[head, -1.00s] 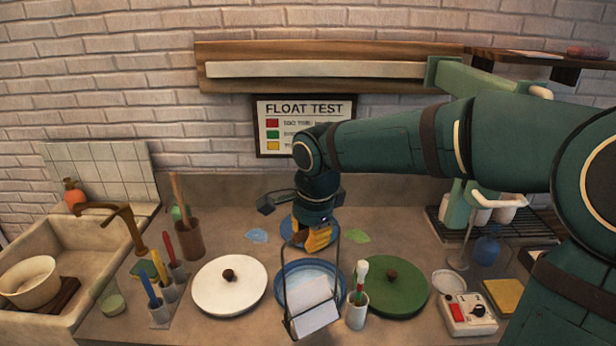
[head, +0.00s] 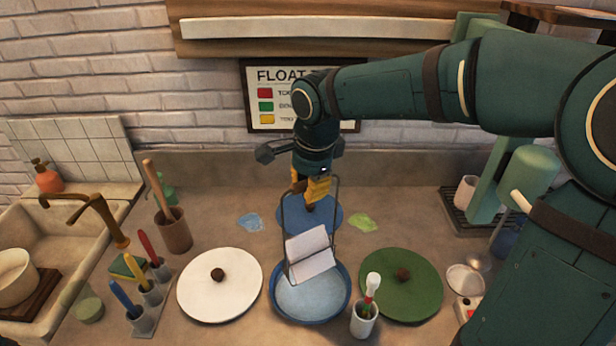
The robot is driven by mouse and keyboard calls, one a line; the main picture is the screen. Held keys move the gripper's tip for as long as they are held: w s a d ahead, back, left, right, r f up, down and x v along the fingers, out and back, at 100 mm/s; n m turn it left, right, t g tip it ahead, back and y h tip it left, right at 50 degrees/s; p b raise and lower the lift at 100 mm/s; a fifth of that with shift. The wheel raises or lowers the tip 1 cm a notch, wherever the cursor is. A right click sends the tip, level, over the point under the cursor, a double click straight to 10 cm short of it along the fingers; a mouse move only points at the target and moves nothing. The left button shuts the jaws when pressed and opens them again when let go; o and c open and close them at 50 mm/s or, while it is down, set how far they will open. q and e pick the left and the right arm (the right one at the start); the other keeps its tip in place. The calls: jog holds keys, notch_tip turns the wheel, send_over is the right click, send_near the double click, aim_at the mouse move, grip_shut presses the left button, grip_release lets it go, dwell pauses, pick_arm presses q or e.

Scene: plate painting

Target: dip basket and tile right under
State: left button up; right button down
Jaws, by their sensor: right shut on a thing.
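My right gripper (head: 312,192) is shut on the top of the dark wire handle of the basket (head: 335,215). A white tile (head: 311,254) lies tilted in the basket. The basket hangs over the back part of a round blue basin (head: 342,303) with pale blue liquid (head: 312,299). The tile looks to be above the liquid; I cannot tell whether the basket's bottom touches it. A blue disc (head: 330,215) lies on the counter behind, partly hidden by the gripper and basket. My left gripper is not in view.
A white lid (head: 220,295) lies left of the basin and a green lid (head: 405,295) right of it. A white cup with a brush (head: 364,319) stands close at the basin's front right. Cups with coloured tools (head: 150,290) stand left. A sink (head: 60,240) is far left.

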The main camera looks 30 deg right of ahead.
jog(key=shift+s+f+b, duration=0.15)
jog(key=shift+f+b, duration=0.3)
jog(key=shift+f, duration=0.05)
pick_arm(q)
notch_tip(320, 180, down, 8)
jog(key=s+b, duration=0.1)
jog(key=b, duration=0.6)
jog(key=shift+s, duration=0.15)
pick_arm(e)
notch_tip(320, 180, down, 9)
jog(key=shift+f, duration=0.15)
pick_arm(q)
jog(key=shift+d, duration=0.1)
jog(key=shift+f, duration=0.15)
pick_arm(e)
jog(key=shift+f, duration=0.1)
